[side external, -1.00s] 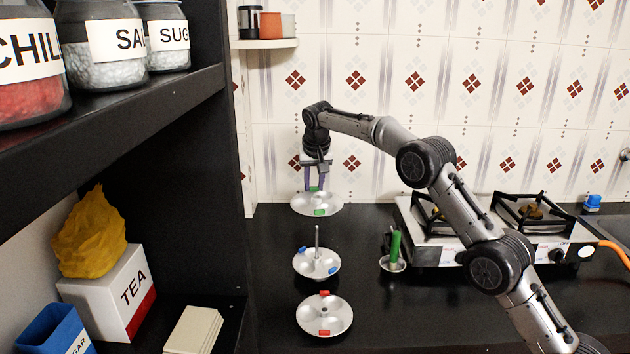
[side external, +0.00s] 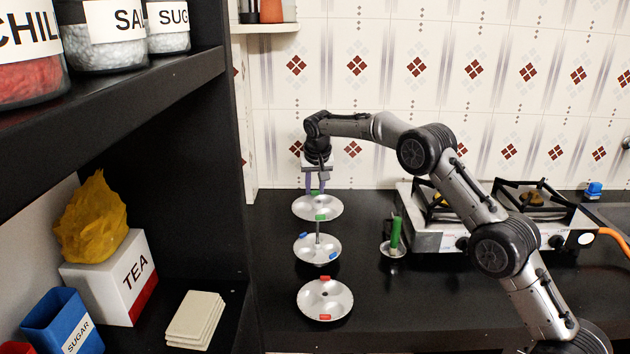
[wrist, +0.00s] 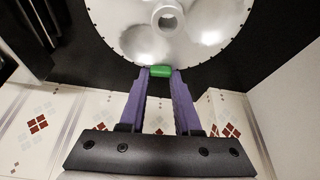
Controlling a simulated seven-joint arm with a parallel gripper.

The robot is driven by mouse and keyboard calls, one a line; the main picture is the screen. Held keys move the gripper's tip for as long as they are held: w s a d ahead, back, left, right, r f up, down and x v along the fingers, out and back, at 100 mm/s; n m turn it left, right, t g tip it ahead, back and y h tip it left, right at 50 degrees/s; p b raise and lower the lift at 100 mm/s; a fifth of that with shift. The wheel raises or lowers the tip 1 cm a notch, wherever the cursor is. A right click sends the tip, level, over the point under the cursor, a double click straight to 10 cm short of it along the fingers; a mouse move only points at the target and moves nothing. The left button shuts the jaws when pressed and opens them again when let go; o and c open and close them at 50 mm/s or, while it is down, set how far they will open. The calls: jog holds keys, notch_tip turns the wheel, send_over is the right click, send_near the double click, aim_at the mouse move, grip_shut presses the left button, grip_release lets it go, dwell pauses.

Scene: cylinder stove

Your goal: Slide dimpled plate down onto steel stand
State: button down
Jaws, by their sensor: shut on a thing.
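My gripper (side external: 315,187) is shut on the green tab (wrist: 160,71) at the rim of a round dimpled steel plate (side external: 300,208). The plate is held roughly level, and its central hole (wrist: 168,18) shows in the wrist view. The thin upright rod of the steel stand (side external: 318,231) rises below the held plate, its top at or just under the plate's near edge. I cannot tell whether the rod is in the hole. A dimpled plate with blue tabs (side external: 304,248) sits low around the rod. A plate with red tabs (side external: 341,297) lies on the counter in front.
A stove (side external: 425,240) stands to the right, with a small dish holding a green-handled piece (side external: 396,233) beside it. Dark shelving (side external: 170,85) with jars and boxes stands left. The black counter (side external: 420,310) is clear at front right.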

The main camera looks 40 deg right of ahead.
jog(key=shift+f, duration=4.85)
jog(key=shift+f, duration=0.35)
jog(key=c, duration=0.5)
grip_release()
jog(key=shift+c, duration=0.2)
jog(key=shift+r, duration=0.1)
jog(key=v, duration=1.3)
jog(key=shift+s+a+r, duration=0.1)
jog(key=shift+s+r, duration=0.1)
